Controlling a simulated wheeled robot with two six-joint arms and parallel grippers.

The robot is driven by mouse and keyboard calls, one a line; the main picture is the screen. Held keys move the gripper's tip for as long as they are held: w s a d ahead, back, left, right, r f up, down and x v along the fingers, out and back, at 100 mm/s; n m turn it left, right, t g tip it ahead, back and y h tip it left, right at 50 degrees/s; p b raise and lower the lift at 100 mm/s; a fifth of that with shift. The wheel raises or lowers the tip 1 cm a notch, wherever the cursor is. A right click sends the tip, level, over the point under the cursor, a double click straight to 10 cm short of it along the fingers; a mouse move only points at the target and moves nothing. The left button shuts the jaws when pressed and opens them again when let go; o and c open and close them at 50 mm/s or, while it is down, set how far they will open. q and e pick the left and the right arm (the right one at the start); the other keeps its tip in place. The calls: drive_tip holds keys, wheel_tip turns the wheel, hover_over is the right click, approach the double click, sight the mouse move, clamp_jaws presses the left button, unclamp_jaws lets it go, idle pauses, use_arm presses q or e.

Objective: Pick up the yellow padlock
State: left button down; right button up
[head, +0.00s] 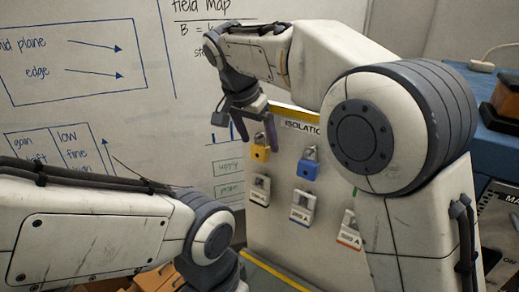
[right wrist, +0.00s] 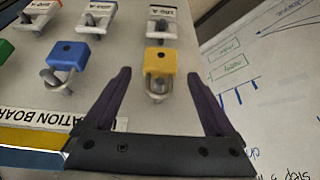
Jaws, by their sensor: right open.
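The yellow padlock (head: 260,153) hangs by its shackle on the upper left of the pale isolation board (head: 284,235) in the head view. In the right wrist view the yellow padlock (right wrist: 159,60) is upside down, its shackle pointing toward my gripper's palm. My right gripper (head: 243,125) is open and empty, just above and in front of the padlock. In the wrist view its two dark fingers (right wrist: 159,76) stand on either side of the padlock, with gaps on both sides. Only my left arm's links show in the head view; its gripper is hidden or out of frame.
A blue padlock (head: 308,169) hangs on the board right of the yellow one. Labelled grey hasps or switches (head: 302,206) sit in a row below. A whiteboard (head: 100,110) stands behind. A blue surface (head: 490,150) is at the right.

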sight(260, 152)
drive_tip(key=shift+x, duration=1.5)
drive_tip(key=shift+s+a, duration=0.1)
clamp_jaws()
